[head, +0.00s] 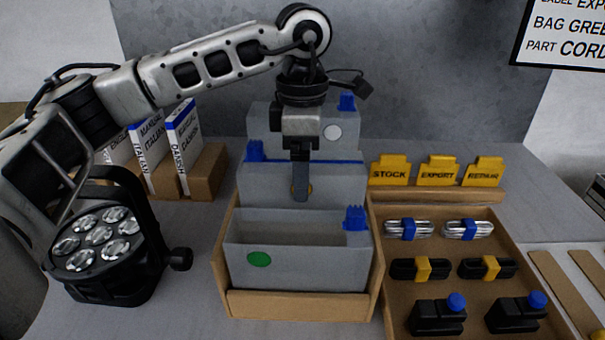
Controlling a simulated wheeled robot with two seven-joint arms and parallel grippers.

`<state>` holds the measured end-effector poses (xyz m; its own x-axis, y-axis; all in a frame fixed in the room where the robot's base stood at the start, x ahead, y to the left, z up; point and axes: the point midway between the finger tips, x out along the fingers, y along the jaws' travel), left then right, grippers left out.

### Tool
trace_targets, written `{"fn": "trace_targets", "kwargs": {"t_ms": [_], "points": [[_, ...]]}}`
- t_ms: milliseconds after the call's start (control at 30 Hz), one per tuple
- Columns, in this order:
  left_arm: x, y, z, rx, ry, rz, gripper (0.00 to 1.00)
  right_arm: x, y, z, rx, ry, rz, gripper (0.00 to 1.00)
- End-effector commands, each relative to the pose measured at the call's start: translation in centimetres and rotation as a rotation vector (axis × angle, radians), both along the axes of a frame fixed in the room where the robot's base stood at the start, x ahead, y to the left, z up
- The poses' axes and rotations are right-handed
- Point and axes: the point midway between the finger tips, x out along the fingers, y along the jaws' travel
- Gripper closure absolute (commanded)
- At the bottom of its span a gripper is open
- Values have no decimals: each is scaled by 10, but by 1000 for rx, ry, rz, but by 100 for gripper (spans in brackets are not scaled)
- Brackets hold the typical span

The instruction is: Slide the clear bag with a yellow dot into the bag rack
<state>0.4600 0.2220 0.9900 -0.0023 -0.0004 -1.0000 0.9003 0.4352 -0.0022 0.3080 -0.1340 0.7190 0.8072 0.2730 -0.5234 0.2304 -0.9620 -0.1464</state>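The bag with a yellow dot (340,186) is the middle of three translucent grey bags standing one behind another. It has a blue clip at its top left. My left gripper (300,182) points straight down at this bag, one finger in front of its face and partly over the yellow dot. The other finger is hidden, so I cannot tell whether it grips the bag's edge. The tan bag rack (302,306) surrounds the lower part of the bags; the yellow-dot bag's lower part is hidden behind the front bag. My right gripper is not in view.
The green-dot bag (300,270) is in front, the white-dot bag (275,118) behind. A black lamp (105,245) stands left, with boxed manuals (150,150) behind it. A tray (395,300) of cables and black parts is right, below yellow label cards (437,171).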

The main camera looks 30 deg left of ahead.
Motion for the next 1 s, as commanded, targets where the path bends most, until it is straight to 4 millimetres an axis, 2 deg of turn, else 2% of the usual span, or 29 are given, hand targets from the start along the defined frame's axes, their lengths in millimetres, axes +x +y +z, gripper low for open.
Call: {"fn": "trace_targets", "kwargs": {"t_ms": [33, 200, 400, 500, 700, 1000], "points": [[0, -1, 17, -2, -10, -1, 11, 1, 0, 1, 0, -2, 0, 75], [-3, -1, 62, -3, -16, 1, 11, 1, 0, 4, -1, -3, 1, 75], [-6, -2, 110, -2, -23, 0, 11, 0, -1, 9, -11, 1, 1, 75], [-7, -2, 126, -2, -24, -1, 11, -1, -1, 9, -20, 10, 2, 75], [-8, -2, 140, -3, -25, -2, 11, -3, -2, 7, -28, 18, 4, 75], [-9, -2, 141, -3, -24, -2, 11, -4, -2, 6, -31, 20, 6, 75]]}}
